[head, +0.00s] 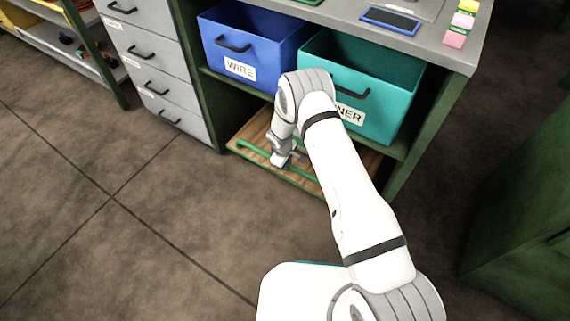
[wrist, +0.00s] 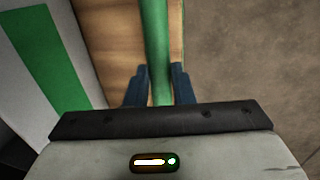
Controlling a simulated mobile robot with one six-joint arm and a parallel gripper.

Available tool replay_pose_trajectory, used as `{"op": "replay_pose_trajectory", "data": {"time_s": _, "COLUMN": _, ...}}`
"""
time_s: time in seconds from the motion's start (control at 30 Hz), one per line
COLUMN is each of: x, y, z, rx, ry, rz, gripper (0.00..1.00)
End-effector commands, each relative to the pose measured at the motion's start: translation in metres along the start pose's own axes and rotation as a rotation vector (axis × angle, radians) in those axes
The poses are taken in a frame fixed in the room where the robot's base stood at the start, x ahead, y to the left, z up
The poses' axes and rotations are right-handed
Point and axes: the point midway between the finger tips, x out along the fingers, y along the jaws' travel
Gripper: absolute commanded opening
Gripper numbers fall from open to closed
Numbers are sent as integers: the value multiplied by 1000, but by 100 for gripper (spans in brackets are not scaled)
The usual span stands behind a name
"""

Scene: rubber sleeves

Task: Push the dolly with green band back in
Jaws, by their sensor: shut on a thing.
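The dolly is a flat wooden board (head: 254,130) low under the bench, below the bins; its wood also shows in the wrist view (wrist: 107,40). A green bar (head: 253,152) runs along its front edge. In the wrist view the green bar (wrist: 155,30) passes between the two dark fingers. My gripper (head: 279,160) is shut on this bar; its fingertips also show in the wrist view (wrist: 160,70). A pale surface with a broad green band (wrist: 45,60) stands left in the wrist view. My arm hides part of the dolly in the head view.
A blue bin marked WIRE (head: 250,40) and a teal bin (head: 375,75) sit on the shelf above. A grey drawer unit (head: 150,60) stands to the left. A green cabinet (head: 525,215) stands at right. The brown tiled floor (head: 140,230) in front is clear.

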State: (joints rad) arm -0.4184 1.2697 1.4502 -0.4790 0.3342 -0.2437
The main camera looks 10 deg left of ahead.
Motion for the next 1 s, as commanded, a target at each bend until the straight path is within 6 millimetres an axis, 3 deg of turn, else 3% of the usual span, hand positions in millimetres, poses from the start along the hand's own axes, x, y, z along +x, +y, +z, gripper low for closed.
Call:
{"op": "replay_pose_trajectory", "data": {"time_s": 0.37, "x": 1, "y": 6, "z": 2, "rx": 7, "ry": 3, "rz": 2, "gripper": 0}}
{"op": "replay_pose_trajectory", "data": {"time_s": 0.4, "x": 1, "y": 6, "z": 3, "rx": 8, "ry": 3, "rz": 2, "gripper": 23}}
{"op": "replay_pose_trajectory", "data": {"time_s": 0.63, "x": 1, "y": 7, "z": 4, "rx": 11, "ry": 1, "rz": 2, "gripper": 42}}
{"op": "replay_pose_trajectory", "data": {"time_s": 0.87, "x": 1, "y": 7, "z": 4, "rx": 12, "ry": 1, "rz": 2, "gripper": 43}}
{"op": "replay_pose_trajectory", "data": {"time_s": 1.0, "x": -11, "y": 8, "z": 4, "rx": 11, "ry": 1, "rz": 2, "gripper": 43}}
